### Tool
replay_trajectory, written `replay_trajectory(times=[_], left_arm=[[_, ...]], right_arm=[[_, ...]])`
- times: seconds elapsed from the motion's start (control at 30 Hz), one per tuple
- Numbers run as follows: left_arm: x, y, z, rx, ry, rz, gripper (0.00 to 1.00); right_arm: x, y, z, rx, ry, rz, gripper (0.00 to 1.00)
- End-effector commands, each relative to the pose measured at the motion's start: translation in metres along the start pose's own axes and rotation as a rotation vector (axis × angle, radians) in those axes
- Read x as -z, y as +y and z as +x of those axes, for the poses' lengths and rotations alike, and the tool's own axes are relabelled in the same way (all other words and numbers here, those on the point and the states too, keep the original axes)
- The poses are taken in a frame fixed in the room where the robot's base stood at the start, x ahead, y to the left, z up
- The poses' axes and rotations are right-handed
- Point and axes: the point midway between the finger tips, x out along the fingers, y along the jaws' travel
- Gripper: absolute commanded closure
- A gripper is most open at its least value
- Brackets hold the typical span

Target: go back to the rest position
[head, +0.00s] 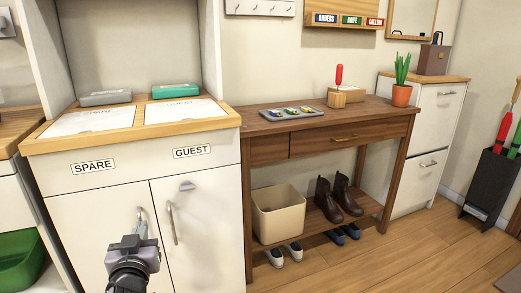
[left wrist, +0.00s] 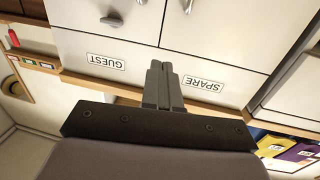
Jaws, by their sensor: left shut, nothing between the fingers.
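My left gripper (head: 140,234) shows at the bottom left of the head view, in front of the white cabinet (head: 95,215) with the SPARE and GUEST labels. Its fingers are shut and hold nothing. In the left wrist view the shut fingers (left wrist: 157,72) point at the cabinet front, between the GUEST label (left wrist: 106,61) and the SPARE label (left wrist: 203,85). In the head view the gripper overlaps the left door handle; I cannot tell whether it touches it. My right gripper is not in view.
A wooden console table (head: 355,118) stands right of the cabinet, with a tray (head: 292,112) and a potted plant (head: 401,94) on it. A beige bin (head: 278,213) and brown boots (head: 338,199) sit on its lower shelf. Wooden floor (head: 410,255) is clear at the right front.

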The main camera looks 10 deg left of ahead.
Motion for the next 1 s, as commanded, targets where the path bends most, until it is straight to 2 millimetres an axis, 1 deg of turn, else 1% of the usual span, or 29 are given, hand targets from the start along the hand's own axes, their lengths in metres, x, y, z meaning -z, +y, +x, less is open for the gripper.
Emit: replay_trajectory(times=[0.03, 0.07, 0.17, 0.2, 0.27, 0.3, 0.37, 0.4, 0.47, 0.5, 0.57, 0.6, 0.63, 0.67, 0.7, 0.87, 1.0], left_arm=[[-0.011, 0.004, -0.009, -0.023, -0.024, 0.015, 1.00], [-0.018, 0.007, -0.015, -0.043, -0.040, 0.026, 1.00], [-0.049, 0.024, -0.048, -0.140, -0.118, 0.070, 1.00], [-0.063, 0.032, -0.065, -0.189, -0.154, 0.089, 1.00], [-0.083, 0.044, -0.092, -0.266, -0.210, 0.113, 1.00], [-0.094, 0.052, -0.111, -0.317, -0.244, 0.127, 1.00], [-0.108, 0.062, -0.139, -0.390, -0.293, 0.140, 1.00], [-0.117, 0.069, -0.157, -0.437, -0.323, 0.148, 1.00], [-0.127, 0.077, -0.184, -0.504, -0.365, 0.153, 1.00], [-0.132, 0.083, -0.202, -0.549, -0.391, 0.154, 1.00], [-0.139, 0.090, -0.228, -0.613, -0.428, 0.153, 1.00], [-0.143, 0.094, -0.246, -0.654, -0.452, 0.150, 1.00], [-0.144, 0.098, -0.259, -0.686, -0.470, 0.147, 1.00], [-0.139, 0.099, -0.265, -0.700, -0.477, 0.146, 1.00], [-0.126, 0.096, -0.259, -0.686, -0.474, 0.150, 1.00], [-0.107, 0.089, -0.258, -0.665, -0.491, 0.153, 1.00], [-0.087, 0.081, -0.258, -0.646, -0.510, 0.157, 1.00]], right_arm=[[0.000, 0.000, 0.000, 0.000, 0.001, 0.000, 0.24], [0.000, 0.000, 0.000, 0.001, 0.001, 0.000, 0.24], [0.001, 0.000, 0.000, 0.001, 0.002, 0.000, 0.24], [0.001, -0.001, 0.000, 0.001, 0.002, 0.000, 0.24], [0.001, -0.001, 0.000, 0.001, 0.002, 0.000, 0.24], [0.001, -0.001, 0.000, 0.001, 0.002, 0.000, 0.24], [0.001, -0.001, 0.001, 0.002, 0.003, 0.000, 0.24], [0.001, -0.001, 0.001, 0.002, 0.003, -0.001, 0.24], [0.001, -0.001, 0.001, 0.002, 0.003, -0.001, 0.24], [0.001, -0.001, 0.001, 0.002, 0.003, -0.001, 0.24], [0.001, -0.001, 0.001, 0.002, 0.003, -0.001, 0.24], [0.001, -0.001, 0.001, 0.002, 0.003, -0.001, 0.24], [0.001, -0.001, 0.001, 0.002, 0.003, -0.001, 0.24], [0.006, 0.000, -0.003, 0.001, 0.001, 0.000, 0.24], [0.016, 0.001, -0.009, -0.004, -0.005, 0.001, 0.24], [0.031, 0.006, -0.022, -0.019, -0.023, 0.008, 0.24], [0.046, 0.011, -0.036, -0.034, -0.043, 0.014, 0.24]])
